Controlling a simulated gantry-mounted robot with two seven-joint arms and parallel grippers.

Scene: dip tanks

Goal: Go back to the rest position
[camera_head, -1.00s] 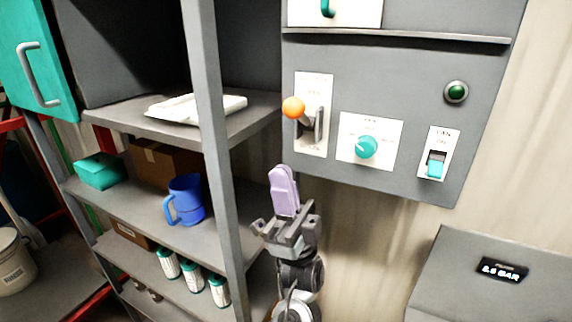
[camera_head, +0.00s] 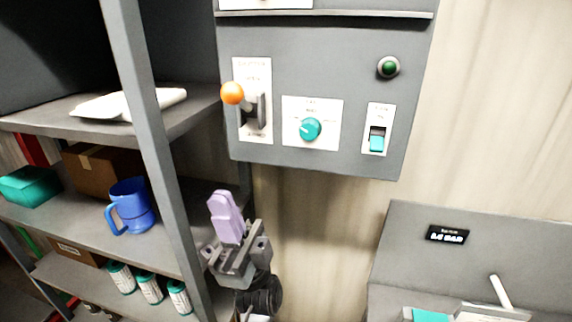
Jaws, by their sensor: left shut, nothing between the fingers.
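My left gripper (camera_head: 226,216) is at the bottom middle of the head view, its pale purple fingers pointing up. The fingers are together and nothing shows between them. It is in front of the wall, just right of the shelf's front post and below the grey control panel (camera_head: 320,75), apart from the panel. On the panel are a lever with an orange knob (camera_head: 232,93), a teal dial (camera_head: 310,129), a teal rocker switch (camera_head: 377,140) and a green button (camera_head: 388,67). My right gripper is out of view.
The grey shelf unit (camera_head: 145,110) at left holds a blue mug (camera_head: 131,205), a teal box (camera_head: 30,186), a cardboard box (camera_head: 98,170) and several white canisters (camera_head: 150,288). A grey console with a lit display (camera_head: 447,235) is at lower right. Bare wall lies between.

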